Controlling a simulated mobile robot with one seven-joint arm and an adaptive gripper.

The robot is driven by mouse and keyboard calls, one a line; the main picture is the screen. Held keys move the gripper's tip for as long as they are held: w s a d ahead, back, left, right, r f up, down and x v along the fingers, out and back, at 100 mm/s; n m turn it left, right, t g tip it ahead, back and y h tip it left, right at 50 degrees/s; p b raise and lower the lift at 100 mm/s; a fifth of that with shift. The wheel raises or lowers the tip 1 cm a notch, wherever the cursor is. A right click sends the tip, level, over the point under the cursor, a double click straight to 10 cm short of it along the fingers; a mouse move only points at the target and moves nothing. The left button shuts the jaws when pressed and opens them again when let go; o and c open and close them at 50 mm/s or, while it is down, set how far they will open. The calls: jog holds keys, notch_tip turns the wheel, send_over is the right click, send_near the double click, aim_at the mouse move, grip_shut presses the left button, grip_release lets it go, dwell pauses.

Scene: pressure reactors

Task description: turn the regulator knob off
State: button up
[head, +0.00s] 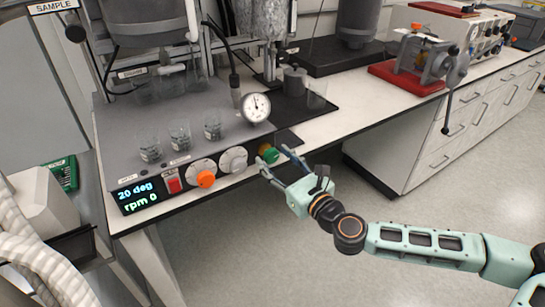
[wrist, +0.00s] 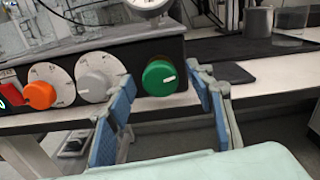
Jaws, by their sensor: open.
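The front panel of the reactor base (head: 215,165) carries an orange knob (head: 206,179), a light grey knob (head: 233,159) and a green knob (head: 268,153). I cannot read which is labelled as the regulator. In the wrist view the green knob (wrist: 159,78) is round, with a white mark pointing right. The grey knob (wrist: 95,86) and orange knob (wrist: 39,95) sit left of it on white dials. My gripper (head: 276,163) is open and empty in front of the green knob. Its blue-padded fingers appear either side of the knob in the wrist view, apparently not touching it.
A lit display (head: 138,195) reads 20 deg and rpm 0, beside a red switch (head: 174,185). A pressure gauge (head: 255,107) and glass beakers (head: 180,134) stand above the panel. A red-based device (head: 425,68) stands farther right. Floor in front is clear.

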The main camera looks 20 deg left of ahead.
jog(key=shift+w+a, duration=0.45)
jog(key=shift+a, duration=0.15)
jog(key=c, duration=1.2)
jog(key=shift+o, duration=0.2)
